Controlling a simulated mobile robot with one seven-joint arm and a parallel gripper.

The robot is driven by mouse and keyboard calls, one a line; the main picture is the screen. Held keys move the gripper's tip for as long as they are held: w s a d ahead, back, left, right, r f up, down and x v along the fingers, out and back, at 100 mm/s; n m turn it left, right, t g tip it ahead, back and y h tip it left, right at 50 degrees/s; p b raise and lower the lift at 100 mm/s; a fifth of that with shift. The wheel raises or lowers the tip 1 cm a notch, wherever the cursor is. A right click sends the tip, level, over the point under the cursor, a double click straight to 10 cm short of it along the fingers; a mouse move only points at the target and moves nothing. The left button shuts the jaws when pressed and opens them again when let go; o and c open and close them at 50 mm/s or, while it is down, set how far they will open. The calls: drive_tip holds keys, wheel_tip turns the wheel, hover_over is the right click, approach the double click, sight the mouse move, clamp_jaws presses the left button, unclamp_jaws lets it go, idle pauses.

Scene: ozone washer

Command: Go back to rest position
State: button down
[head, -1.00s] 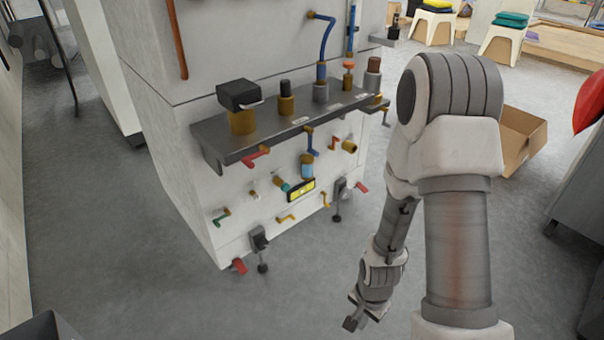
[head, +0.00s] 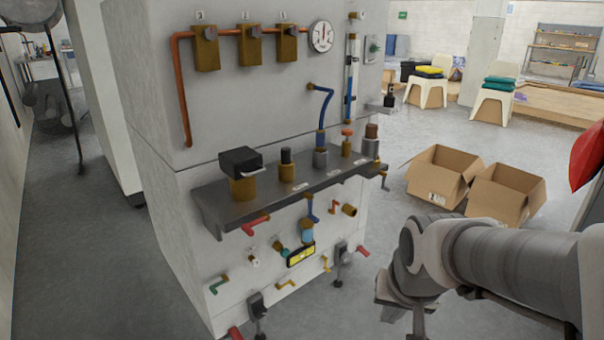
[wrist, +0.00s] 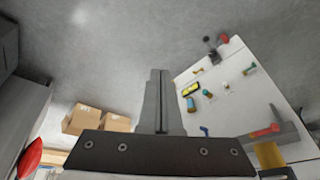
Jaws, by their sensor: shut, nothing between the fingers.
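My gripper shows in the wrist view (wrist: 160,100) with its two fingers together and nothing between them. The ozone washer (head: 250,100) is a white cabinet with a dark shelf (head: 290,190) of fittings and several coloured valves. It stands left of my arm, with a gap between them. In the wrist view the washer (wrist: 235,85) is to the right of my fingers, which are not touching it.
Two open cardboard boxes (head: 440,180) (head: 507,192) lie on the floor behind my arm. White chairs (head: 430,90) (head: 495,103) with folded cloths stand farther back. A red object (head: 588,158) is at the right edge. Grey floor (head: 90,240) is clear left of the washer.

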drive_tip(key=s+r+n+t, duration=0.2)
drive_tip(key=s+r+n, duration=0.1)
drive_tip(key=s+r, duration=0.6)
wheel_tip(320, 180, up, 29)
drive_tip(key=w+p, duration=0.1)
drive_tip(key=p, duration=2.8)
drive_tip(key=shift+w+a+f, duration=0.15)
drive_tip(key=shift+w+f, duration=0.05)
drive_tip(key=shift+w, duration=0.05)
drive_tip(key=shift+a, duration=0.1)
